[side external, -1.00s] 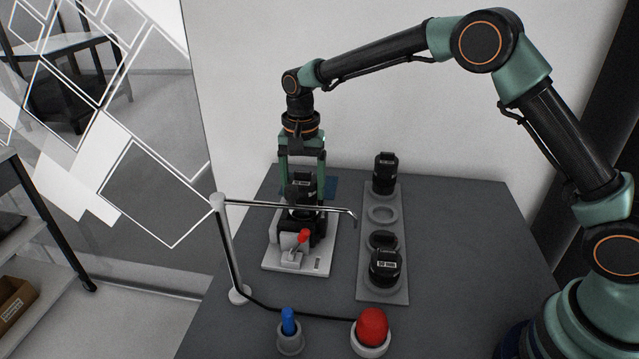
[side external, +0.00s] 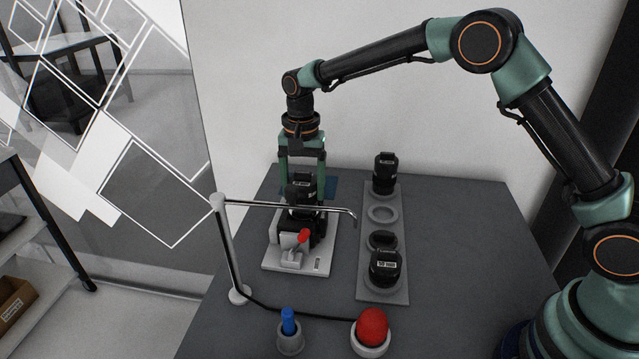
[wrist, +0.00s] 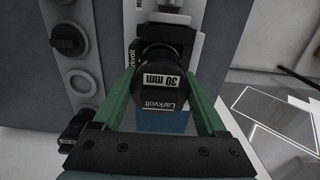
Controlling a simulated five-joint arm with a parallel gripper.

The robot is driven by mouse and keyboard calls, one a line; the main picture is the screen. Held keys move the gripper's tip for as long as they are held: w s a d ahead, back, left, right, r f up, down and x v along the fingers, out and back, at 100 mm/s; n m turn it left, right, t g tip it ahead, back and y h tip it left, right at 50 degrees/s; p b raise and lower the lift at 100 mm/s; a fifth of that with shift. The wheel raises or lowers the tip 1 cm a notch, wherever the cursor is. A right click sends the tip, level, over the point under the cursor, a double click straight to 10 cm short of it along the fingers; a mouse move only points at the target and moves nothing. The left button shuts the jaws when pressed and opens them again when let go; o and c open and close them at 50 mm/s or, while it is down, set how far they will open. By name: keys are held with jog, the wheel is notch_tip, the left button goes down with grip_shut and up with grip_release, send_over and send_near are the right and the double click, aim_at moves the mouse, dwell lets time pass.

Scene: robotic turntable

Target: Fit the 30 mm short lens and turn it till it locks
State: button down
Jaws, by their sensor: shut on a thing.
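The 30 mm lens (wrist: 157,85) is a black cylinder with a white label, and it also shows in the side view (side external: 303,190). My gripper (side external: 303,186) points straight down with its green fingers on either side of the lens, shut on it. In the wrist view my gripper (wrist: 160,92) has one finger on each side of the lens. The lens stands upright over the dark camera body (side external: 318,229) on a pale base plate (side external: 284,264). The fingers and lens hide the joint between them, so I cannot tell whether it is locked.
A grey lens rack (side external: 372,291) to the right holds black lenses at its far (side external: 384,174) and near (side external: 386,268) ends, with an empty ring (side external: 382,214). A thin metal post with a bent arm (side external: 285,204) crosses before the work. Blue (side external: 288,321) and red (side external: 372,327) knobs stand in front.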

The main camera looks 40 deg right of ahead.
jog(key=shift+f, duration=0.7)
dwell(1.8)
jog(key=shift+m, duration=1.6)
jog(key=shift+m, duration=1.6)
